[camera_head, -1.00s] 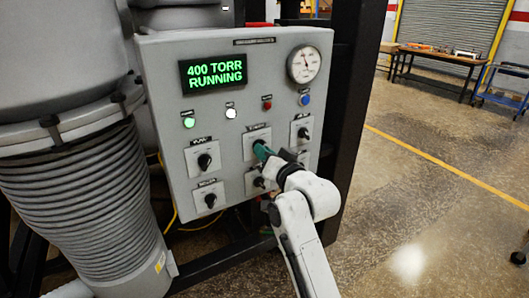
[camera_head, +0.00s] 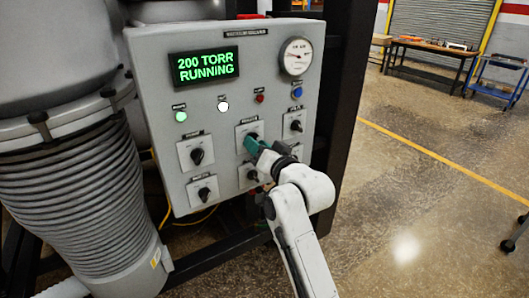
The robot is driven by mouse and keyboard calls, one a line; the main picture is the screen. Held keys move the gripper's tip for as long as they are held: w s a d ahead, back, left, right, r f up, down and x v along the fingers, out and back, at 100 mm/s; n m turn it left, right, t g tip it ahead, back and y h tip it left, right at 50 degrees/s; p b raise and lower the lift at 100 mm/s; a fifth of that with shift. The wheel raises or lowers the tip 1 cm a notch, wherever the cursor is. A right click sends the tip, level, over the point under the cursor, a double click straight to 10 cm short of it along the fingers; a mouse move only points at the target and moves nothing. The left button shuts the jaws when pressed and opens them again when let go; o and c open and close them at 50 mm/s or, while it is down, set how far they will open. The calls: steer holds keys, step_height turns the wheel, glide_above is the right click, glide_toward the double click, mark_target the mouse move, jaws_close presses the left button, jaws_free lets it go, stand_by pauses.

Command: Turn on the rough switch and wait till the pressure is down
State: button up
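The grey control panel (camera_head: 150,100) stands ahead, left of centre. Its display (camera_head: 205,67) reads "200 TORR RUNNING" in green. A round pressure gauge (camera_head: 296,56) is at the upper right of the panel. Several black rotary switches sit on white plates, among them the upper left switch (camera_head: 197,156) and the upper right switch (camera_head: 296,125). Their labels are too small to read. My gripper (camera_head: 252,144), with teal fingers, is at the upper middle switch plate (camera_head: 246,129) and covers its knob. I cannot tell whether the fingers hold it.
A green lamp (camera_head: 181,117), a white lamp (camera_head: 223,107), a red button (camera_head: 260,98) and a blue button (camera_head: 297,92) line the panel. A ribbed grey column (camera_head: 75,205) stands left. Open floor lies right, with a workbench (camera_head: 431,59) and blue cart (camera_head: 498,80) behind.

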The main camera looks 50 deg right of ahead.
steer(key=b+v, duration=0.2)
steer(key=v, duration=0.8)
steer(key=shift+s, duration=0.25)
steer(key=s+a+f+n+g+y, duration=0.1)
steer(key=s+a+f+n+g, duration=0.15)
steer(key=f, duration=0.45)
steer(key=s+a+f+n+g+y, duration=0.1)
steer(key=s+a+f+g, duration=0.15)
steer(key=f, duration=0.45)
steer(key=s+a+f+n+g+y, duration=0.1)
steer(key=s+a+f+g+y, duration=0.1)
steer(key=a+f+g, duration=0.3)
steer(key=s+a+f+n+g, duration=0.2)
steer(key=s+f+g, duration=0.1)
steer(key=s+f, duration=0.3)
steer(key=s+a+f+n+g, duration=0.2)
steer(key=s+f, duration=0.5)
steer(key=s, duration=0.4)
steer(key=shift+a+g+y, duration=0.2)
steer(key=shift+g+y, duration=0.2)
steer(key=shift+g, duration=0.3)
steer(key=shift+s+f+n, duration=0.1)
steer(key=shift+n, duration=0.15)
stand_by(2.2)
